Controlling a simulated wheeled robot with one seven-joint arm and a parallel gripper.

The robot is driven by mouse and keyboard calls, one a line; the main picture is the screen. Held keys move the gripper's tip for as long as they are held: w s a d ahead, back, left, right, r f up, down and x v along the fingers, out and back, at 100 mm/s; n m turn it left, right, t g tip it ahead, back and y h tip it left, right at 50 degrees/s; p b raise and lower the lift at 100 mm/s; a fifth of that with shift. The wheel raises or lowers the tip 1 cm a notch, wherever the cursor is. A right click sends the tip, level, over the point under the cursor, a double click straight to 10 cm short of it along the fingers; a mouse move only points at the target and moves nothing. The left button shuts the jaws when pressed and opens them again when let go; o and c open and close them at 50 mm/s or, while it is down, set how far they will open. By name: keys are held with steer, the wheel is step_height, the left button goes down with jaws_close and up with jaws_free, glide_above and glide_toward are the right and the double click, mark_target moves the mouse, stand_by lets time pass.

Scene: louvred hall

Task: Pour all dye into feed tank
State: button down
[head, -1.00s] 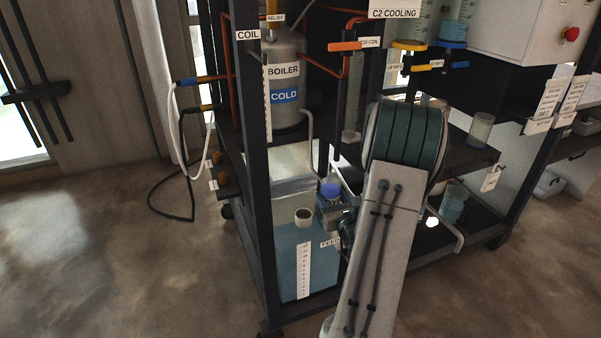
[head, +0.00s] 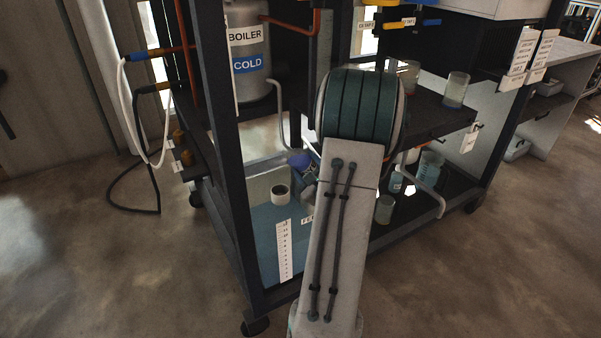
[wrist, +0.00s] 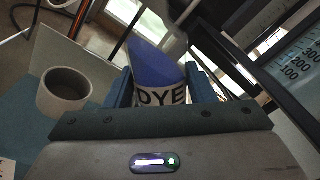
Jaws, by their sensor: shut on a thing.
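The dye container (wrist: 160,72) has a white label reading DYE and a blue-violet upper part. My gripper (wrist: 165,88) is shut on it, with a blue finger on each side. In the head view the dye container (head: 299,160) shows as a small violet patch beside my arm, which hides most of the gripper. The feed tank (head: 262,240) is a pale box with blue contents and a printed scale. Its round grey filler neck (head: 281,192) lies below and left of the dye container. In the wrist view the neck (wrist: 65,92) stands left of the container, apart from it.
Dark rack posts (head: 225,170) stand close to the tank. The boiler (head: 248,50) is above it, with a grey bent pipe near my gripper. Beakers (head: 456,90) stand on the shelf at right. Open floor (head: 90,260) lies at left.

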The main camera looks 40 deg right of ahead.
steer(key=shift+p, duration=0.45)
steer(key=shift+d+f+n+b, duration=0.1)
steer(key=shift+n+b, duration=0.2)
steer(key=shift+b, duration=0.35)
steer(key=shift+s+d+f+n+b, duration=0.1)
steer(key=shift+d+f+n+b, duration=0.1)
steer(key=shift+n+b, duration=0.6)
steer(key=shift+s+d+n+p, duration=0.1)
steer(key=shift+d+n+p, duration=0.2)
steer(key=shift+n, duration=0.8)
steer(key=shift+f+n, duration=0.3)
steer(key=shift+n, duration=0.2)
